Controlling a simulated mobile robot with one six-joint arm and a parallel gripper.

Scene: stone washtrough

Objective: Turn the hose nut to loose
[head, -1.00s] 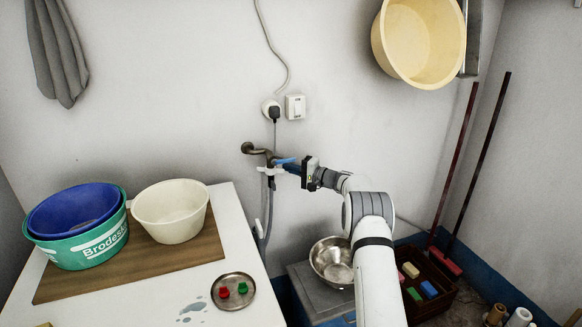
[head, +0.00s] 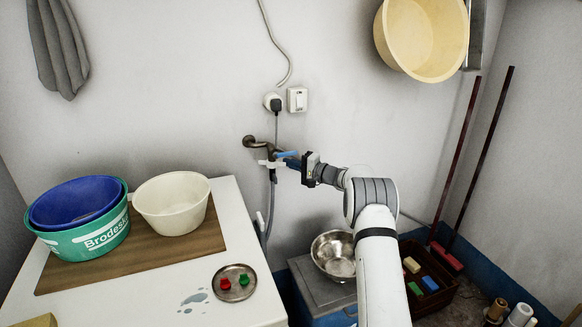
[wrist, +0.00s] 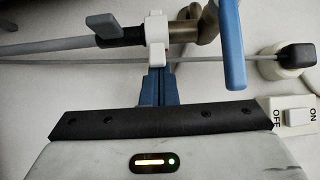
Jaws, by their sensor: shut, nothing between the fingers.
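The hose nut is a white winged collar (wrist: 157,40) where the grey hose (wrist: 45,46) joins the brass tap (wrist: 208,25). In the head view the nut (head: 268,163) is small, below the wall tap (head: 252,142). My gripper (wrist: 157,72) has its blue fingers together, with nothing between them. The fingertips point at the nut's near wing, very close to it; I cannot tell whether they touch. In the head view my gripper (head: 293,164) is just right of the nut. The tap's blue lever (wrist: 232,45) lies right of the fingers in the wrist view.
A plug (head: 275,103) and a switch (head: 297,100) are on the wall above the tap. A white table (head: 235,197) with basins stands at the left. A metal bowl (head: 333,254) and a brown crate (head: 445,304) are below my arm.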

